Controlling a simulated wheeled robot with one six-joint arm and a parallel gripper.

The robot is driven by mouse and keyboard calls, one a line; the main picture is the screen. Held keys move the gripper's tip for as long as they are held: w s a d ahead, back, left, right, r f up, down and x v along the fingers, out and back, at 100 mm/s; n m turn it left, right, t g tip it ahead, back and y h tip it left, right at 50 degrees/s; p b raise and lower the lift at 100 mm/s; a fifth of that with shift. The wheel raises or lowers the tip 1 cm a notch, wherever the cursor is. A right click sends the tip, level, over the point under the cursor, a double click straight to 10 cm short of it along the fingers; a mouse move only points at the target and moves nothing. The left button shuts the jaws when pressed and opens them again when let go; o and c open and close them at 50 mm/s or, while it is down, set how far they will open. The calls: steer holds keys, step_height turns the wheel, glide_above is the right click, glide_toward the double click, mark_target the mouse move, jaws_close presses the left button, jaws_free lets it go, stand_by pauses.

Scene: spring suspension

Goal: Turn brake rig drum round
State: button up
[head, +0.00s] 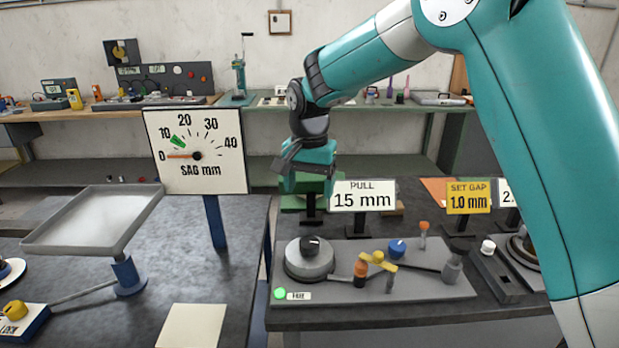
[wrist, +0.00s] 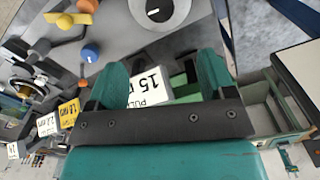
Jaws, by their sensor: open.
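The brake rig drum (head: 309,265) is a round grey disc with a black knob (head: 310,245) on top, at the left of a grey base plate (head: 400,296). In the wrist view the drum (wrist: 178,28) and its black knob (wrist: 153,12) show at the top edge, partly cut off. My gripper (head: 308,194) hangs above and behind the drum in the head view, apart from it. In the wrist view my gripper (wrist: 161,72) has its two teal fingers spread, with nothing held between them. The "PULL 15 mm" sign (head: 362,195) stands behind the rig and is partly covered by a finger in the wrist view.
On the plate are an orange knob (head: 360,268), a yellow lever (head: 378,260), a blue knob (head: 397,248) and a green light (head: 280,294). A dial board (head: 197,150) and grey tray (head: 95,220) stand left.

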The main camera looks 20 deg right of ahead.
step_height(320, 180, up, 3)
steer(key=shift+f, duration=0.15)
stand_by(0.3)
steer(key=s+a+r+n+y, duration=0.1)
steer(key=s+n, duration=0.6)
steer(key=s, duration=0.8)
steer(key=s+a+r+n+y, duration=0.1)
steer(key=s+a+n+y, duration=0.2)
steer(key=s+n, duration=0.4)
steer(key=s, duration=0.9)
steer(key=shift+a+r, duration=0.25)
steer(key=shift+a, duration=0.15)
